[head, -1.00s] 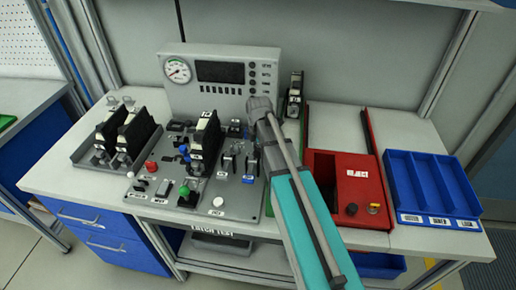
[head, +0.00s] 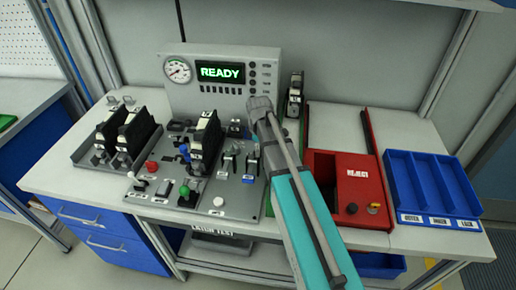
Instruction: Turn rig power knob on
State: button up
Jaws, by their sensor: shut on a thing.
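The test rig's upright grey box (head: 218,105) stands at the back of the bench. Its display (head: 220,72) is lit and reads READY in green. A dial gauge (head: 178,70) sits left of it. A column of small dark controls (head: 253,77) runs down its right side. I cannot tell which control is the power knob. My arm reaches up from the bottom of the picture, with its grey end joint just in front of the box's lower right. My gripper is hidden behind the arm, so its fingers and what they hold do not show.
A black-and-white unit (head: 206,138) stands on the grey control panel (head: 240,205). Similar units stand in a tray (head: 88,153) at left. A red REJECT box (head: 328,180) and a blue divided bin (head: 402,185) are at right. Bare bench shows at the left front.

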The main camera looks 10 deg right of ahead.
jog(key=shift+w+a, duration=0.1)
jog(key=shift+w, duration=0.15)
jog(key=o, duration=1.1)
jog(key=shift+o, duration=0.3)
jog(key=shift+s, duration=0.1)
jog(key=shift+s, duration=0.1)
